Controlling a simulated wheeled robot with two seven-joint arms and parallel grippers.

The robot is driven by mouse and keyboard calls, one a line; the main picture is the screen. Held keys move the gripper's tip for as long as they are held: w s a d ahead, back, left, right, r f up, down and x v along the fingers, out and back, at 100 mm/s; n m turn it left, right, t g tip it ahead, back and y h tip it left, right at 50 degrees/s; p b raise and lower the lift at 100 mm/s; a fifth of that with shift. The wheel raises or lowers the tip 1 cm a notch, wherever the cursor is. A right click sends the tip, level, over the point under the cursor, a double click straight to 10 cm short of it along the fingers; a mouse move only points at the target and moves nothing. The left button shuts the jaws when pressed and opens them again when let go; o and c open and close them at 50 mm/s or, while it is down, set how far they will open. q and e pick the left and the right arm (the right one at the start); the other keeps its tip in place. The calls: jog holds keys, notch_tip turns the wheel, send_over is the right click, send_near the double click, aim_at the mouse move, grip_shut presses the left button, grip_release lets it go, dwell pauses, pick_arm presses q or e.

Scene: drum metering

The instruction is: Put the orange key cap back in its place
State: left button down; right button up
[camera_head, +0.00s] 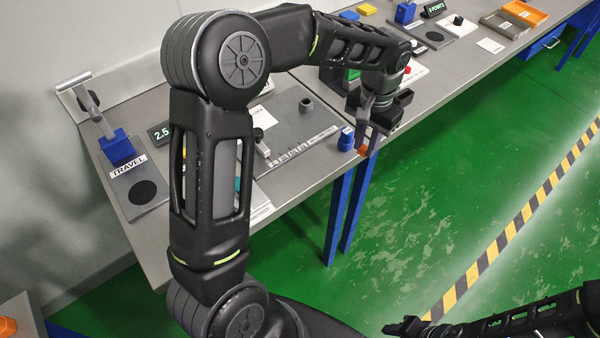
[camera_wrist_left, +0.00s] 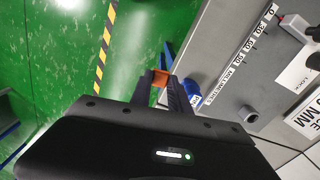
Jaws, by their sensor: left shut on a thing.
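My left gripper (camera_head: 366,136) hangs just past the front edge of the near bench, above the green floor. It is shut on the orange key cap (camera_head: 363,151), which shows between its fingertips. The left wrist view also shows the orange cap (camera_wrist_left: 160,77) between the fingers of this gripper (camera_wrist_left: 161,84). A blue knob-like piece (camera_head: 346,140) stands on the bench edge close to the left of the gripper. A short grey post (camera_head: 306,105) rises from the grey plate behind it. My right gripper (camera_head: 405,326) is low at the bottom, dark, its jaws unclear.
The grey plate (camera_head: 290,132) carries a marked scale strip (camera_head: 303,143) on the near bench. A blue block with a lever (camera_head: 117,148) stands at left by the TRAVEL label. An orange tray (camera_head: 526,12) lies far right. Another orange piece (camera_head: 7,326) sits at bottom left. Open floor lies right.

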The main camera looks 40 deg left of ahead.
pick_arm(q)
jog(key=s+a+r+m+b, duration=0.2)
jog(key=s+a+m, duration=0.3)
jog(key=m, duration=0.5)
jog(key=s+a+r+m+b, duration=0.2)
jog(key=s+a+m, duration=0.3)
jog(key=m, duration=0.5)
jog(key=shift+a+b, duration=0.7)
jog(key=shift+b, duration=0.2)
send_over(300, 173)
jog(key=shift+f, duration=3.1)
jog(key=shift+f, duration=1.9)
